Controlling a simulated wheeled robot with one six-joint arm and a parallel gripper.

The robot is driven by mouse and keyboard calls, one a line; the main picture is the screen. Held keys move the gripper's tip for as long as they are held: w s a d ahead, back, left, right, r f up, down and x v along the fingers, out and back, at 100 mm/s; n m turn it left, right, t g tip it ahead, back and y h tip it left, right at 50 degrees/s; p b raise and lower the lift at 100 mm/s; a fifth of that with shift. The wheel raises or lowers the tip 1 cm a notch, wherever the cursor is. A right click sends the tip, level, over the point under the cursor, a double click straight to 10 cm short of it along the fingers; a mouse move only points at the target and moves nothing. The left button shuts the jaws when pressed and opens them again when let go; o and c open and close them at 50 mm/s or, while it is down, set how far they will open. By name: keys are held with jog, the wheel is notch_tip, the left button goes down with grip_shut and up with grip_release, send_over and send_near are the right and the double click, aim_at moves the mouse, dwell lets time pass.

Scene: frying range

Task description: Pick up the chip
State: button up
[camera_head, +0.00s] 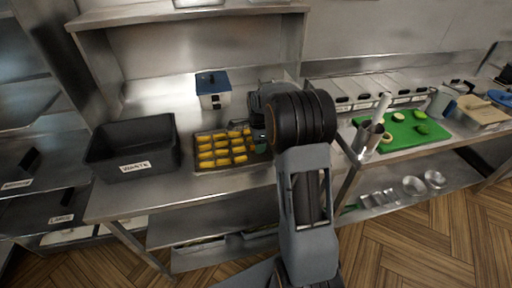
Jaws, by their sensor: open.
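Several yellow chips (205,147) lie in rows in a dark tray (210,170) on the steel counter, in the middle of the head view. My arm reaches out over the counter from the bottom of the view. My gripper (243,130) is at the right back part of the tray, close to the chips there. It is open. My wrist and forearm hide the tray's right side, and I cannot tell how far the fingers are above the chips.
A black bin (133,147) marked WASTE stands left of the tray. A white container with a blue lid (213,89) stands behind it. A green cutting board (405,131) with cut vegetables and metal cups (368,137) lie to the right. A steel shelf (180,14) hangs above.

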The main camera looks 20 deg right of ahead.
jog(key=shift+f, duration=0.15)
grip_shut()
dwell(0.4)
